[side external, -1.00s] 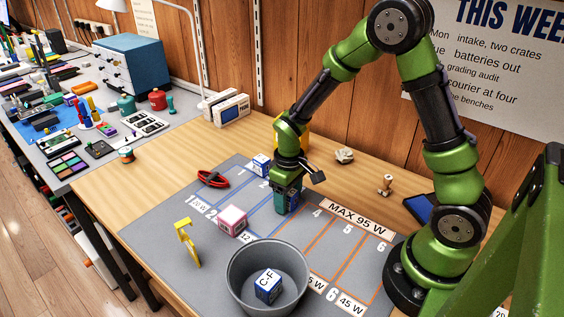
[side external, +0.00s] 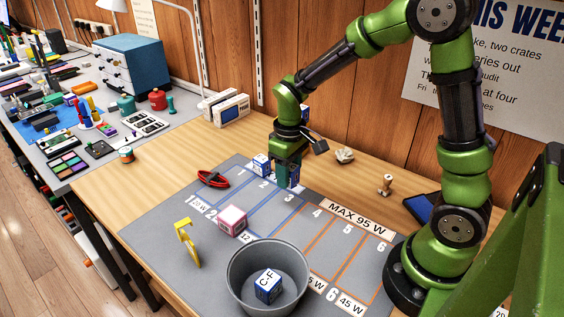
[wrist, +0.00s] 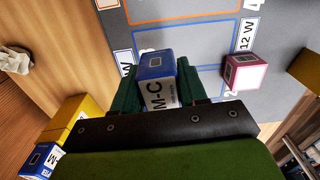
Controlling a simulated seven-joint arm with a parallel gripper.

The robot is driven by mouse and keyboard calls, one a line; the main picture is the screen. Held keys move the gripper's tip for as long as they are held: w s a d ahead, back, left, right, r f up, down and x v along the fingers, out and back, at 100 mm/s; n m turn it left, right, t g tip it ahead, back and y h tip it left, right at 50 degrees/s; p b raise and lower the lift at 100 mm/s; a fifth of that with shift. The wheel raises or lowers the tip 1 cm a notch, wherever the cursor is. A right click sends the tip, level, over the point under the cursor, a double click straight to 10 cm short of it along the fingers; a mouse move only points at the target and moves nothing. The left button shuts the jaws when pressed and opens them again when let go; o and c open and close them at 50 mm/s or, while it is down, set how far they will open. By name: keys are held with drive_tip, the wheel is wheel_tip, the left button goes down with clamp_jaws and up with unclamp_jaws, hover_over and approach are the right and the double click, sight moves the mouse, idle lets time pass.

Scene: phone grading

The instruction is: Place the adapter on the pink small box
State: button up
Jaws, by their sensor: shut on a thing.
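My gripper (wrist: 157,90) is shut on a blue and white box marked M-C (wrist: 158,68), which I take to be the adapter. Its teal fingers lie on both sides of it. In the side external view the gripper (side external: 288,172) is near the far end of lane 3, and the held box is mostly hidden there. The pink small box (side external: 232,220) stands on the grey mat, left of and nearer the camera than my gripper. It also shows in the wrist view (wrist: 245,72), right of the held box and apart from it.
A grey bin (side external: 240,282) holds a box marked C-F (side external: 268,287). Free mat surrounds the pink box.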

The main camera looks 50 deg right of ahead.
drive_tip(key=a+r, duration=0.1)
drive_tip(key=r, duration=0.1)
drive_tip(key=shift+a+r+n, duration=0.3)
drive_tip(key=shift+a+r, duration=0.05)
drive_tip(key=s+a, duration=0.6)
drive_tip(key=a, duration=0.1)
drive_tip(key=m, duration=0.1)
hover_over(231, 214)
drive_tip(key=shift+s+f, duration=0.25)
drive_tip(key=shift+f, duration=0.8)
drive_tip(key=shift+w+f, duration=0.15)
drive_tip(key=shift+w, duration=0.15)
drive_tip(key=shift+s+f, duration=0.1)
drive_tip(key=shift+f, duration=1.5)
